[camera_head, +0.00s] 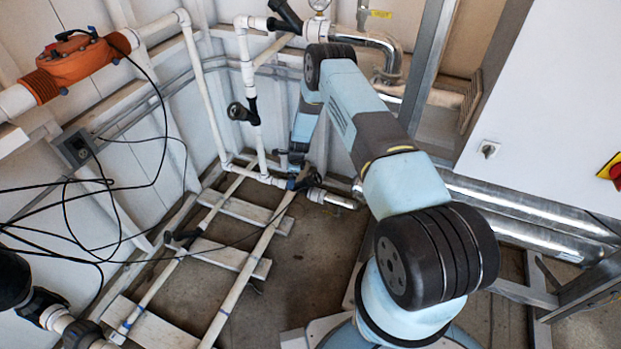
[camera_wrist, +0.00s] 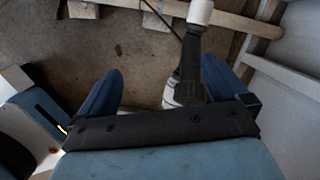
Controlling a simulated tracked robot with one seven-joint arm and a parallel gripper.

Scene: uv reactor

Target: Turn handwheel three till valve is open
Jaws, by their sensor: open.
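No number marks are readable, so I cannot tell which valve is handwheel three. A dark valve (camera_head: 306,178) sits on the low white pipe, just below my gripper (camera_head: 297,158) in the head view. My arm partly hides this area. In the wrist view, my gripper (camera_wrist: 160,85) has its two blue fingers spread wide. A dark valve part (camera_wrist: 190,62) on a white pipe shows between them, nearer the right finger. I cannot tell whether the finger touches it. No handwheel rim is clear there.
Another black valve (camera_head: 241,112) is on the vertical white pipe. A dark handle (camera_head: 182,236) is on the floor pipes at left. An orange meter (camera_head: 75,62) hangs upper left with loose black cables. Metal pipes (camera_head: 520,212) run at right. Bare floor (camera_head: 285,270) lies in the middle.

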